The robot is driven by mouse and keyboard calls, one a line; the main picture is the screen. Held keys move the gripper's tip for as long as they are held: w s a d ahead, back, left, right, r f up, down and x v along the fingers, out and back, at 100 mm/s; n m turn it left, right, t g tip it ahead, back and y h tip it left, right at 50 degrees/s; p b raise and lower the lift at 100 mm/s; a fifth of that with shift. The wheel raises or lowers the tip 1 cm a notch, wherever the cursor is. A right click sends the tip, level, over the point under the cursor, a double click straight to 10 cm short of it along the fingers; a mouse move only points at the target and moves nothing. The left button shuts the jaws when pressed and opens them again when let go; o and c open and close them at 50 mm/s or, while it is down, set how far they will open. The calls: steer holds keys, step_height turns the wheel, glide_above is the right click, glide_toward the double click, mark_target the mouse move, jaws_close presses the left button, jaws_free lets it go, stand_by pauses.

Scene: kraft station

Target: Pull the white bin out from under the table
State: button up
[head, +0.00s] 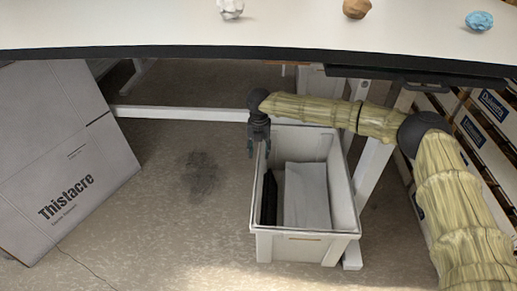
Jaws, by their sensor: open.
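The white bin (290,243) stands on the floor under the right part of the table (200,32), its near end toward me. A white sheet-like thing and a dark thing lie inside it. My gripper (259,150) points down at the bin's far left corner, with its fingers apart. The fingers overlap the bin's left rim in the picture. I cannot tell whether they touch the rim or straddle it.
A large grey box (70,150) marked Thistacre leans at the left. A white table leg (372,170) stands close to the bin's right side. Boxes (480,130) are stacked at the far right. Crumpled balls (479,21) lie on the tabletop. The floor left of the bin is clear.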

mark_target(259, 166)
step_height(259, 166, down, 10)
steer(key=b, duration=0.3)
stand_by(0.4)
jaws_close()
